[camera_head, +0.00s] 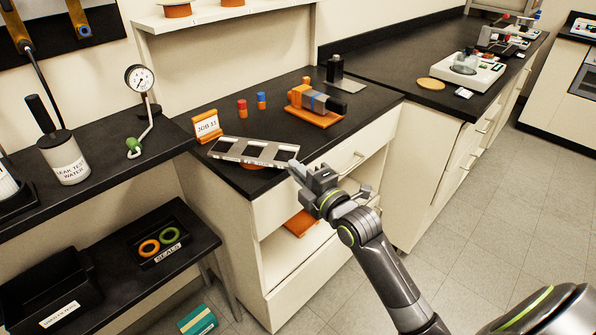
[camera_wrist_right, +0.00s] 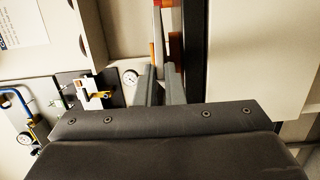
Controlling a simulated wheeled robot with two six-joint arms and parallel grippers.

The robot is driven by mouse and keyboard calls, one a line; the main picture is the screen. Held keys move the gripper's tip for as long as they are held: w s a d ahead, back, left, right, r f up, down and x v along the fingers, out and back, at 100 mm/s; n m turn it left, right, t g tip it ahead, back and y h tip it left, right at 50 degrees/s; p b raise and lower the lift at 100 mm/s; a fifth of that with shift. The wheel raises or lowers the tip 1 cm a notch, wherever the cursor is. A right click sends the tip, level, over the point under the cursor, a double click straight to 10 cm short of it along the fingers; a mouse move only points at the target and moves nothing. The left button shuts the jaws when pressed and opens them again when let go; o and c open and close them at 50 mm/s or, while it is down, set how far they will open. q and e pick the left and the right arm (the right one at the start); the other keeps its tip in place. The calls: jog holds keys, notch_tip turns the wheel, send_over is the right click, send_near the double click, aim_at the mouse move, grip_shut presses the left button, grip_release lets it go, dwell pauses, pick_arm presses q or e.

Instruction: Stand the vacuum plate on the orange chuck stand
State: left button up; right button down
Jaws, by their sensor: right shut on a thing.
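The vacuum plate (camera_head: 231,144) is a long flat silver plate with several rectangular windows. It lies roughly level over the near part of the black cabinet top. My right gripper (camera_head: 297,168) is shut on its right end; in the right wrist view the jaws (camera_wrist_right: 160,86) close around its narrow edge. An orange piece (camera_head: 252,166), possibly the orange chuck stand, shows beneath the plate and is mostly hidden by it. I cannot tell whether the plate touches it or hovers above. My left gripper is not in view.
An orange holder with a "JOB 47" card (camera_head: 207,126) stands just behind the plate's left end. Red (camera_head: 242,108) and blue (camera_head: 261,100) small cylinders and an orange fixture (camera_head: 312,107) stand farther back. The cabinet's open shelf below holds another orange piece (camera_head: 300,223).

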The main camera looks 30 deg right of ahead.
jog(key=shift+f, duration=0.2)
jog(key=c, duration=1.5)
grip_release()
jog(key=shift+f, duration=0.1)
jog(key=shift+s+d, duration=0.2)
jog(key=shift+s, duration=0.95)
jog(key=shift+s+d, duration=0.2)
jog(key=shift+s, duration=1)
jog(key=shift+s+d, duration=0.2)
jog(key=shift+s, duration=0.95)
